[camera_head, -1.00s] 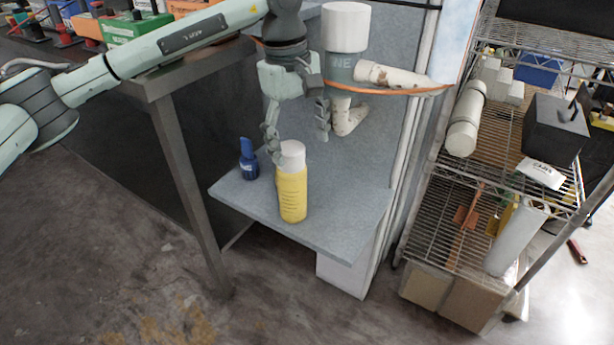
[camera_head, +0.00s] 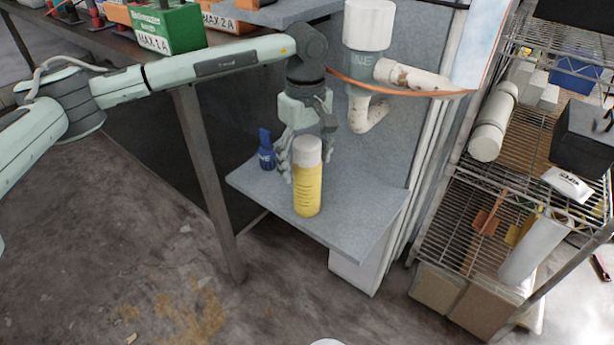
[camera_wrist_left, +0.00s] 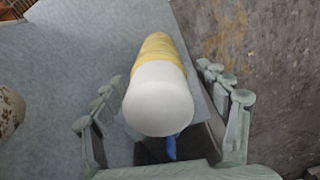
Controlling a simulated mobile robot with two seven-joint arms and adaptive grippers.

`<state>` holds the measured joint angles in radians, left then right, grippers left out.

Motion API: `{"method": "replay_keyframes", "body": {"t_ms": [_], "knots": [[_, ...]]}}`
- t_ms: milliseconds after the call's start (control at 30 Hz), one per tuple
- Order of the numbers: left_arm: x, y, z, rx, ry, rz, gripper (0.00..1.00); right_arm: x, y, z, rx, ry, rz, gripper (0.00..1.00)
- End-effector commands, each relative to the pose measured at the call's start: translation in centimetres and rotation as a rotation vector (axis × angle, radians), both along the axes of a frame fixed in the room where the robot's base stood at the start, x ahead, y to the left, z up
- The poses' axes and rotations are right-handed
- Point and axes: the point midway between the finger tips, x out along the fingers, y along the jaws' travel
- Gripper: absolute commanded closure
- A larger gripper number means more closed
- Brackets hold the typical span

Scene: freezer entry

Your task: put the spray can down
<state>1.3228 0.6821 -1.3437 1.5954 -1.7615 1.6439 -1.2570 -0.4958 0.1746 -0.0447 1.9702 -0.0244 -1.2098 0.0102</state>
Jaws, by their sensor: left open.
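The spray can (camera_head: 307,190), yellow with a white cap, stands upright on the grey shelf board (camera_head: 350,225). My left gripper (camera_head: 306,150) is open, just behind the can's upper part in the head view. In the left wrist view the can (camera_wrist_left: 158,85) shows cap-first between the spread fingers of my left gripper (camera_wrist_left: 160,92), with a visible gap on each side. The can's far lower part is hidden there. My right gripper is not in view.
White pipework (camera_head: 368,100) and an orange cable (camera_head: 400,92) are close behind. A wire rack (camera_head: 490,235) stands at the right.

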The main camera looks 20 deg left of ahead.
Motion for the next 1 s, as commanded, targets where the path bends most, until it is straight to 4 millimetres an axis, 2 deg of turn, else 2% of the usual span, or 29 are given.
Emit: {"method": "replay_keyframes", "body": {"t_ms": [233,767,1000], "knots": [[0.02,-0.04,-0.27,-0.001,0.0,0.0,0.25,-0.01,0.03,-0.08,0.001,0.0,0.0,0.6],[0.02,-0.04,-0.23,-0.001,0.0,0.0,0.89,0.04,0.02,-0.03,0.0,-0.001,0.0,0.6],[0.06,-0.05,-0.11,-0.002,-0.003,0.0,0.91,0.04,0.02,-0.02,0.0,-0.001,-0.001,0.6]]}}
